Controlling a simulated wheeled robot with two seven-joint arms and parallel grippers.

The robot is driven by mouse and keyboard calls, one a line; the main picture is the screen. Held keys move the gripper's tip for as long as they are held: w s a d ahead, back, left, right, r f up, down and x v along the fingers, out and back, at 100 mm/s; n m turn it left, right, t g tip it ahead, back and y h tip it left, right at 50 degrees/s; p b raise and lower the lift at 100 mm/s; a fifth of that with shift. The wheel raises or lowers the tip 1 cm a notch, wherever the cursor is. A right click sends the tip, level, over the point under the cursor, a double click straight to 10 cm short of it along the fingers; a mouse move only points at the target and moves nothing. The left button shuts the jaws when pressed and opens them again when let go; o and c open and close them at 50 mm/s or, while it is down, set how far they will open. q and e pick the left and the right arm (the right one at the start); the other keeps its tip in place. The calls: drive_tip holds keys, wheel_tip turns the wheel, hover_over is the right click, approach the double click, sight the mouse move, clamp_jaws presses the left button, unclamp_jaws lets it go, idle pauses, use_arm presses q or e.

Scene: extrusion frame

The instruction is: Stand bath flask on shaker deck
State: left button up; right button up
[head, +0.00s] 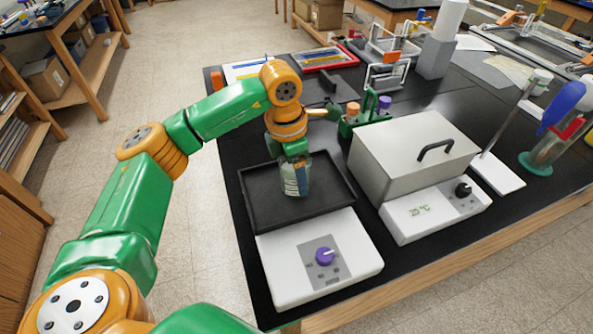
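The bath flask (297,178), a clear vessel with a white printed label, is upright over the black shaker deck (262,212). Its base appears at the deck surface, but I cannot tell whether it touches. The deck is a shallow rimmed tray on the white shaker (285,267) with a purple knob. My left gripper (296,153) points down at the top of the flask and hides its neck. Its fingers are hidden, so I cannot see whether they grip. My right gripper is not in view.
A green rack (369,112) with capped tubes is behind. A stand with a white base (497,174) and a container (549,150) are at right. The table's front edge is close to the shaker.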

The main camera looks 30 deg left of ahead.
use_arm(q)
drive_tip(key=shift+f, duration=0.1)
drive_tip(key=o, duration=1.4)
drive_tip(key=shift+r, duration=0.5)
wheel_tip(320, 180, up, 11)
drive_tip(key=s+a, duration=0.1)
drive_tip(key=shift+r, duration=0.15)
